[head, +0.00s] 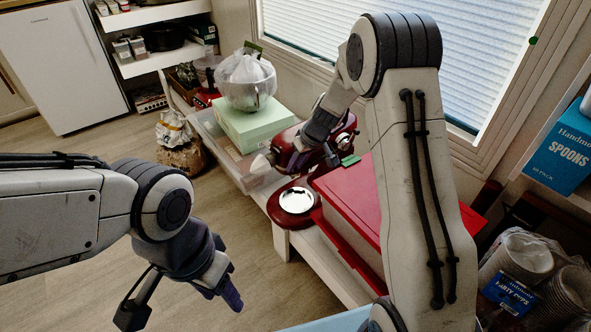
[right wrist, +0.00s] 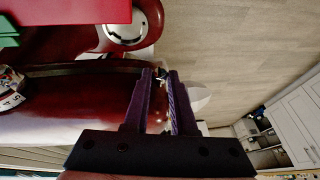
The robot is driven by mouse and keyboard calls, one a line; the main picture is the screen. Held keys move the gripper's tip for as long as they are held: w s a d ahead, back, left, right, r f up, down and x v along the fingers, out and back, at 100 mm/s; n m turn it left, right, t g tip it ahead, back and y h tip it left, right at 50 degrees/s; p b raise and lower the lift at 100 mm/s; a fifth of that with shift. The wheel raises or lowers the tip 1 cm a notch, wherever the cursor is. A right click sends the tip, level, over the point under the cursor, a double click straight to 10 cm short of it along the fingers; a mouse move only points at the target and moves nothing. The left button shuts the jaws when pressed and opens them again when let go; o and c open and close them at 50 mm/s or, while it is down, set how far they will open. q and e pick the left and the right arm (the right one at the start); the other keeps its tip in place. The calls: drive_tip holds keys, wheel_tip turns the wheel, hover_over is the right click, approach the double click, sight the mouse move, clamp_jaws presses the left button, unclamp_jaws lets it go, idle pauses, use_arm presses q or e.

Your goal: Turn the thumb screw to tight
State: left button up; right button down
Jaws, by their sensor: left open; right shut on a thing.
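The dark red stand mixer stands on the low bench. Its head (head: 339,136) is partly behind my right arm, and its base (head: 288,213) has a round metal plate. The mixer head also shows in the right wrist view (right wrist: 75,110). My right gripper (head: 296,158) is at the near side of the mixer head. In the right wrist view its purple fingers (right wrist: 163,78) are shut on a small metallic piece, which looks like the thumb screw (right wrist: 161,77). Its setting is too small to read. My left gripper (head: 184,305) is open and empty above the floor, away from the bench.
A red-lidded box (head: 350,205) sits right beside the mixer. Stacked cups (head: 524,258) and a blue spoons box (head: 566,150) are at the right.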

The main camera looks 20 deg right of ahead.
drive_tip(key=shift+w+d+f+m+g+y+b, duration=0.1)
drive_tip(key=shift+d+f+m+g+y+b, duration=0.35)
drive_tip(key=shift+y, duration=1.6)
drive_tip(key=shift+w+d+f+m+g+y+b, duration=0.2)
drive_tip(key=shift+m+g+y+b, duration=0.5)
drive_tip(key=shift+y, duration=1.3)
drive_tip(key=shift+w+d+f+m+g+y+b, duration=0.1)
drive_tip(key=shift+d+f+m+g+y+b, duration=0.45)
drive_tip(key=shift+y, duration=1.5)
drive_tip(key=shift+a+r, duration=0.2)
drive_tip(key=shift+r, duration=0.05)
drive_tip(key=c, duration=0.7)
unclamp_jaws()
drive_tip(key=shift+c, duration=0.2)
